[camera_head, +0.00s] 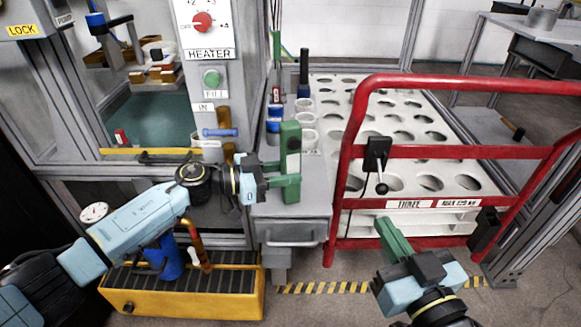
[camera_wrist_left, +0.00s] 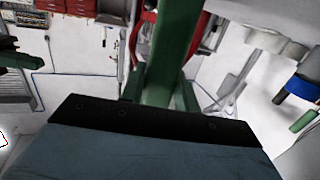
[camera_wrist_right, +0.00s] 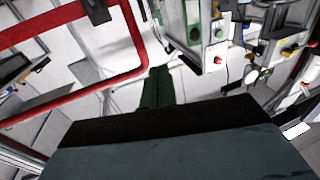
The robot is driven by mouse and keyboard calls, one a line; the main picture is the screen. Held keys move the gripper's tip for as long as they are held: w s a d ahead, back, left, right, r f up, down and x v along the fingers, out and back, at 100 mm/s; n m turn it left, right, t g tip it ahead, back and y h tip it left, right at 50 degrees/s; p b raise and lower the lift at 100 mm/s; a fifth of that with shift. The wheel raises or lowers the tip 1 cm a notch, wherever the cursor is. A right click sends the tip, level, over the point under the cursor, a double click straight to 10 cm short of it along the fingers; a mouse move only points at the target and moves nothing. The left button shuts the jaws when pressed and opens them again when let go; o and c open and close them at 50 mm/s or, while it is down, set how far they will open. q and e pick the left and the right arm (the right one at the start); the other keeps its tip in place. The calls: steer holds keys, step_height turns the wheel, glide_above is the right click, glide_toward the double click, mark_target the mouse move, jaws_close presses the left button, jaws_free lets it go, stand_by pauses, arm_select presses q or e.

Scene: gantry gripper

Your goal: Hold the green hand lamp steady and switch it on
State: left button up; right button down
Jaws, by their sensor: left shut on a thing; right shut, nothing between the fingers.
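In the left wrist view a green upright shape (camera_wrist_left: 172,45) rises beyond the gripper body. My right gripper (camera_head: 387,224) is shut and empty at the lower right, apart from the lamp. Its green fingers (camera_wrist_right: 157,86) also show in the right wrist view. I cannot tell whether the lamp is lit.
A red-railed cart (camera_head: 440,152) with a white holed rack (camera_head: 335,110) stands to the right of the lamp. The grey cabinet (camera_head: 291,212) is below it. A heater panel (camera_head: 207,50) stands behind on the left. A yellow tray (camera_head: 235,305) sits low at the left.

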mark_target(301, 161)
steer(key=shift+w+a+r+m+t+y, duration=0.35)
steer(key=shift+w+a+m+t+y, duration=0.75)
steer(key=shift+w+a, duration=1.2)
steer(key=shift+w+a+r+m+t+y, duration=0.3)
steer(key=shift+w+a+m+t+y, duration=0.75)
steer(key=shift+w+a, duration=1.25)
steer(key=shift+w+a+r+m+t+y, duration=0.35)
steer(key=shift+w+a+m+t+y, duration=0.35)
steer(key=shift+w+a+t, duration=1.55)
steer(key=shift+w+d+g, duration=0.4)
steer(key=shift+w+g, duration=0.2)
steer(key=shift+g, duration=0.2)
steer(key=shift+w+a, duration=0.1)
steer(key=shift+w, duration=0.3)
steer(key=shift+s, duration=0.45)
